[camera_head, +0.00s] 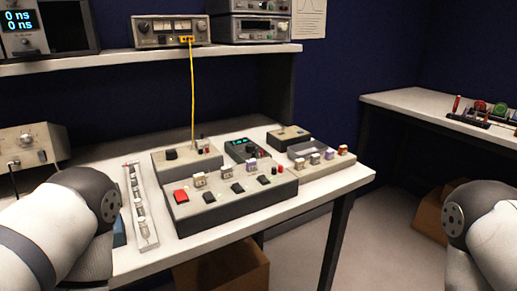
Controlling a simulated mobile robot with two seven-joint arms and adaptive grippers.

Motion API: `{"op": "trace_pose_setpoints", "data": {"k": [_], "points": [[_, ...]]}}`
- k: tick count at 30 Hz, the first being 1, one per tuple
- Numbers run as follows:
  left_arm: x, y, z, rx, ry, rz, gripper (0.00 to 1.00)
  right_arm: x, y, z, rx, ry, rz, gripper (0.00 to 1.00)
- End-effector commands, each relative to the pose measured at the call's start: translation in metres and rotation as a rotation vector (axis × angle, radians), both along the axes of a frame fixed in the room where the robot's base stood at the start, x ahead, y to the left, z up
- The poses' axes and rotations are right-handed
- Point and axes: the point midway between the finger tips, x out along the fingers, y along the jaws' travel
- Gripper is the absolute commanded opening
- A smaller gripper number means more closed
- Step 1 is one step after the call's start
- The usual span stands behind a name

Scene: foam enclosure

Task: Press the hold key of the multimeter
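The multimeter (237,146) appears to be the small dark device with a lit teal display, lying near the middle of the white bench. A dark knob and a small red spot show on its lower right part. Its lower edge is partly hidden behind the grey switch box in front of it. The hold key is too small to make out. My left arm enters at the left and my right arm at the lower right, both well apart from the multimeter. Neither gripper shows in the picture.
A grey switch box (240,207) with a red button stands in front of the multimeter. Other boxes flank it, and a yellow cable (192,90) hangs behind. A clear tray (148,232) lies at left. A shelf (110,62) with instruments runs above. The bench's right front corner is clear.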

Motion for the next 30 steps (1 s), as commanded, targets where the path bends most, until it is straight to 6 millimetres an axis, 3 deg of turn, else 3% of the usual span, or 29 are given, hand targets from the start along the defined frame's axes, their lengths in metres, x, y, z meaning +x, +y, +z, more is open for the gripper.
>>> {"op": "trace_pose_setpoints", "data": {"k": [6,7,18,20,30], "points": [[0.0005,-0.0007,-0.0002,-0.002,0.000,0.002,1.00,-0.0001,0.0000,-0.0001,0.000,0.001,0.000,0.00],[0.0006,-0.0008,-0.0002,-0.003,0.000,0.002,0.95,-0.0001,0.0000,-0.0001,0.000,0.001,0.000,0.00],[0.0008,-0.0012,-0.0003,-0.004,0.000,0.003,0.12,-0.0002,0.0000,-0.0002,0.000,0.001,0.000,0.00],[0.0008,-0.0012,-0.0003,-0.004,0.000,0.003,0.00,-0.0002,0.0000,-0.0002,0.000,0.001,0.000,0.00],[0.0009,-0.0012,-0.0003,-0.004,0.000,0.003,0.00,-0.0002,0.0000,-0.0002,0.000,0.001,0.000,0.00]]}}
